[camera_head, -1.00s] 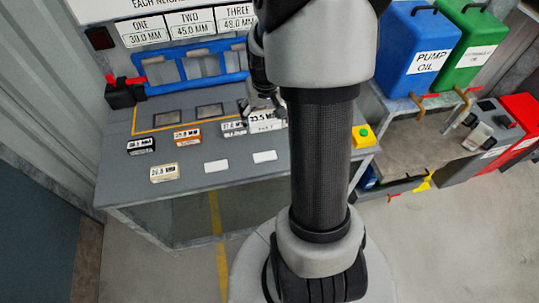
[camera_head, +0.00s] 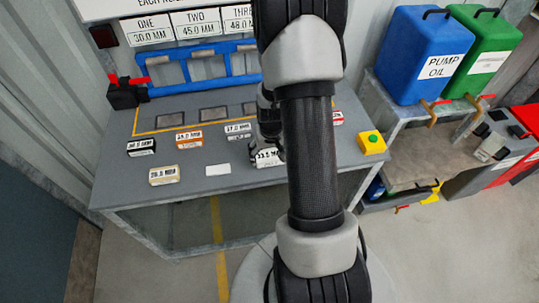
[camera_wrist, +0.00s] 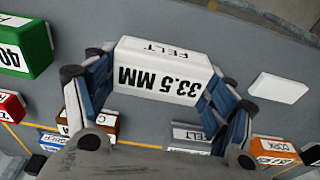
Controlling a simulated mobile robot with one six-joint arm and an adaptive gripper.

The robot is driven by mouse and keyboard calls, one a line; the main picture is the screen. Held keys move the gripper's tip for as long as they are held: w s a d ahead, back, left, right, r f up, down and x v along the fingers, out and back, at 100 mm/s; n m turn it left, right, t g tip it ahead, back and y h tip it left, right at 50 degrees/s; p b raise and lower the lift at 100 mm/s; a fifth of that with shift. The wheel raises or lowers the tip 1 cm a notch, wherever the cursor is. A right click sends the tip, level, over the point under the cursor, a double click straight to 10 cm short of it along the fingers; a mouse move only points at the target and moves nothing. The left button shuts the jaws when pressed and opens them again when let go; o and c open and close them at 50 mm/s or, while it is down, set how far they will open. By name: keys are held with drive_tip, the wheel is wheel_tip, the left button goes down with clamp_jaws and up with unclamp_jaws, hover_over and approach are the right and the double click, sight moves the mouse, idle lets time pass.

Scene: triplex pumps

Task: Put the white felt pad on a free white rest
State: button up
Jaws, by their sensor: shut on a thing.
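The white felt pad (camera_wrist: 160,75), marked FELT and 33.5 MM, is held between both fingers of my gripper (camera_wrist: 155,95) in the wrist view. In the head view the pad (camera_head: 267,158) is at the front of the grey bench, partly behind my arm. My gripper (camera_head: 270,143) is just behind it. A bare white rest (camera_head: 218,169) lies left of the pad. It also shows at the right in the wrist view (camera_wrist: 278,87). No second bare rest is visible. I cannot tell whether the pad touches anything beneath it.
A tan block (camera_head: 164,175) stands left of the bare rest. Black (camera_head: 141,147), orange (camera_head: 189,138) and grey-white (camera_head: 238,131) blocks stand behind. A green block (camera_wrist: 20,45) is at the left in the wrist view. A yellow button box (camera_head: 371,142) is at the bench's right.

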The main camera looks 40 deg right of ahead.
drive_tip(key=shift+r, duration=0.1)
drive_tip(key=shift+f, duration=0.25)
drive_tip(key=o, duration=1.1)
drive_tip(key=shift+c, duration=0.2)
drive_tip(key=shift+r, duration=0.1)
